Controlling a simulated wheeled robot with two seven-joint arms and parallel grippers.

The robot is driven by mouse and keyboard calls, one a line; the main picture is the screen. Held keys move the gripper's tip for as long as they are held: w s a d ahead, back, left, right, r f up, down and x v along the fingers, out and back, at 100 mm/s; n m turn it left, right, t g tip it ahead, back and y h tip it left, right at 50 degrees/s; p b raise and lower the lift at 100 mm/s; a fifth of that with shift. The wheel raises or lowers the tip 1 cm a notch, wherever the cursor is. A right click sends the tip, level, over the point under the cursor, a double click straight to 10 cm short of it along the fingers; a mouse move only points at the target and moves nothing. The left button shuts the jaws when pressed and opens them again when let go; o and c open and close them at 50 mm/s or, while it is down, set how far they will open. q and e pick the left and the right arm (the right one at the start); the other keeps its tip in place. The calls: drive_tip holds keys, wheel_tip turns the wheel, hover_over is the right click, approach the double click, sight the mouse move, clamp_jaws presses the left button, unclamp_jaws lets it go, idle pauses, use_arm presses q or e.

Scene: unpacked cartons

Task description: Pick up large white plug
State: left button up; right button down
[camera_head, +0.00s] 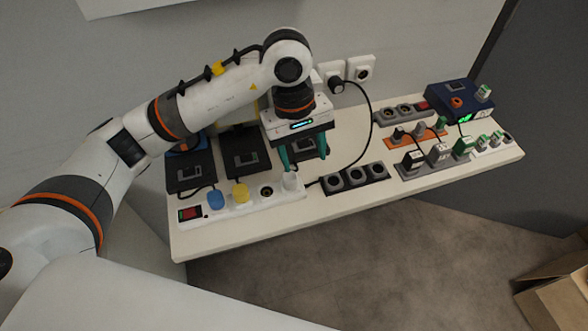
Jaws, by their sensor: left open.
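The large white plug (290,182) stands upright at the right end of the white power strip (228,211) near the table's front edge. My left gripper (306,160) points down just behind and above the plug, its teal fingers apart. The fingers appear clear of the plug, though the exact gap in depth cannot be told. A dark device with a small screen shows behind and between the fingers, partly hidden. My right gripper is not in view.
A blue plug (216,199) and a yellow plug (240,192) sit in the same strip. A black power strip (354,177) is to the right, and a black cable (371,120) runs down from the wall socket. Small devices (438,153) crowd the right side of the white table (235,238).

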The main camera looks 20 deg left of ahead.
use_arm(q)
drive_tip(key=w+a+y, duration=0.2)
drive_tip(key=a, duration=0.1)
hover_over(290, 176)
drive_tip(key=shift+t, duration=0.3)
drive_tip(key=f, duration=0.3)
drive_tip(key=f+p, duration=0.1)
drive_tip(key=f, duration=0.1)
drive_tip(key=shift+s+f, duration=0.2)
drive_tip(key=shift+s, duration=0.05)
drive_tip(key=f, duration=0.2)
drive_tip(key=f+p, duration=0.1)
drive_tip(key=f, duration=0.1)
drive_tip(key=shift+w+f, duration=0.2)
drive_tip(key=shift+f, duration=0.65)
clamp_jaws()
wheel_tip(290, 176, up, 10)
drive_tip(key=b, duration=0.1)
